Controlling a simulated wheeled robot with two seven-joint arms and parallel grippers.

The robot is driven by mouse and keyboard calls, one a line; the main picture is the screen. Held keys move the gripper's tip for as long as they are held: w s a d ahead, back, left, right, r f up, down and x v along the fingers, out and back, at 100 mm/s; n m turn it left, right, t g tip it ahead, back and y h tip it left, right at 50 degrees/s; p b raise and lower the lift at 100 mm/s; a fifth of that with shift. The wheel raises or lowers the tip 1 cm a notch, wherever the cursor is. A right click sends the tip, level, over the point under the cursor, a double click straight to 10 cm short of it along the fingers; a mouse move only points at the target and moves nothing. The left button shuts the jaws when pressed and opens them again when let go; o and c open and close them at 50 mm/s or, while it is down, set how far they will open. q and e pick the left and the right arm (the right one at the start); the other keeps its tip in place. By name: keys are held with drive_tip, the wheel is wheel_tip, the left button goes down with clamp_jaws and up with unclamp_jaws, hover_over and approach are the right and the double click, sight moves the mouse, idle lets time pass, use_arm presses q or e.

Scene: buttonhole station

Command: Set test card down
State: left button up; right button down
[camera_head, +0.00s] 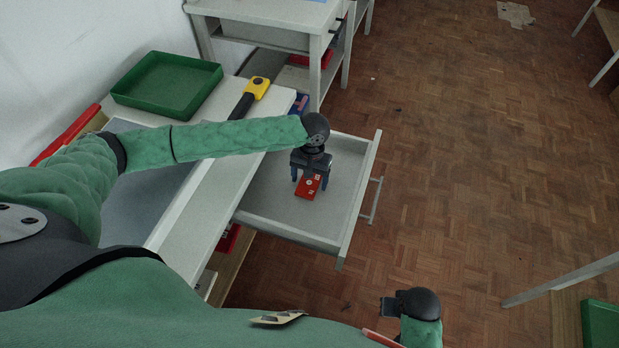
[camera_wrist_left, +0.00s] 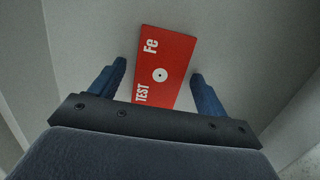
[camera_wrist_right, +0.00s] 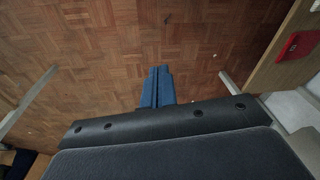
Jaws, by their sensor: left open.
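The red test card (camera_head: 309,187) lies in the open drawer (camera_head: 281,205) in the head view. In the left wrist view the card (camera_wrist_left: 165,68) shows white lettering, "TEST" and "Fe", and a white round mark. My left gripper (camera_head: 310,183) is over the drawer, above the card. In the left wrist view its blue fingers (camera_wrist_left: 160,78) are spread, one on each side of the card, with gaps between them and it. My right gripper (camera_wrist_right: 157,82) is away from the drawer, over the wooden floor, with its blue fingers together and nothing between them.
A green tray (camera_head: 167,85) and a yellow-and-black tool (camera_head: 252,93) lie on the worktop at the back left. The drawer front with its handle (camera_head: 371,200) juts out over the floor. The drawer floor around the card is clear. Another cabinet (camera_head: 275,17) stands behind.

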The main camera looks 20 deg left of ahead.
use_arm(q)
wheel_tip(320, 180, up, 12)
drive_tip(key=w+b, duration=0.2)
use_arm(e)
wheel_tip(320, 180, up, 10)
drive_tip(key=s, duration=0.2)
drive_tip(key=shift+d, duration=0.1)
